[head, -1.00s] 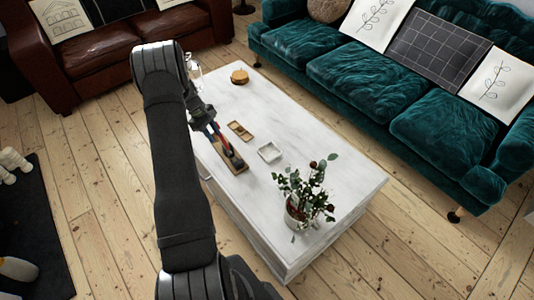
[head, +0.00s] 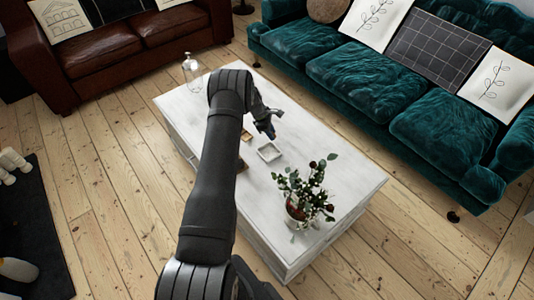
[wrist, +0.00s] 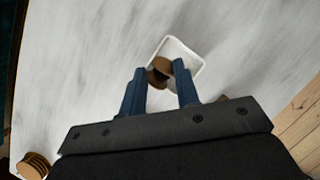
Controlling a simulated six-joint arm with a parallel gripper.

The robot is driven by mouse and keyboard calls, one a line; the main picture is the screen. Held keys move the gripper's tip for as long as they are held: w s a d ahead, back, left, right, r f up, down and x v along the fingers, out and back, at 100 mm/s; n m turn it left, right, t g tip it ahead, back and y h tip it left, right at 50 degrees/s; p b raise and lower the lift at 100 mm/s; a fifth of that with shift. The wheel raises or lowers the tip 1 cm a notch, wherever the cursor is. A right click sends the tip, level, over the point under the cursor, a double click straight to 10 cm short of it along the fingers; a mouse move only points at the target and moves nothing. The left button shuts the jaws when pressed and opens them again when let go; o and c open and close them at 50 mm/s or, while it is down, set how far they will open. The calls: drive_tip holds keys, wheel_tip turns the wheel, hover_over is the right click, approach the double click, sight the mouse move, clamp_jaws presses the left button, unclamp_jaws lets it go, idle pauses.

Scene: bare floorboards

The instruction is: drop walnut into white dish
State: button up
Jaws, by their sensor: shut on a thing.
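The walnut (wrist: 158,71) is a small brown thing between the blue fingertips of my gripper (wrist: 161,71) in the wrist view. My gripper is shut on it. The white dish (wrist: 188,50) is square with a thin pale rim and shows behind the fingertips; the walnut overlaps its left part in that view. In the head view the dish (head: 269,152) lies on the white table, and my gripper (head: 266,130) is above the table, just beyond the dish in the picture. The walnut cannot be made out in the head view.
A potted plant (head: 305,195) stands at the table's near end. A glass bottle (head: 192,73) stands at the far left. Wooden items (head: 246,135) are partly hidden by my arm. A round brown stack (wrist: 34,165) shows at the wrist view's lower left. The table's right side is clear.

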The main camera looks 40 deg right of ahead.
drive_tip(key=shift+f, duration=1.6)
drive_tip(key=o, duration=1.1)
drive_tip(key=shift+c, duration=0.2)
drive_tip(key=v, duration=1.7)
drive_tip(key=shift+r, duration=0.2)
drive_tip(key=shift+a, duration=0.1)
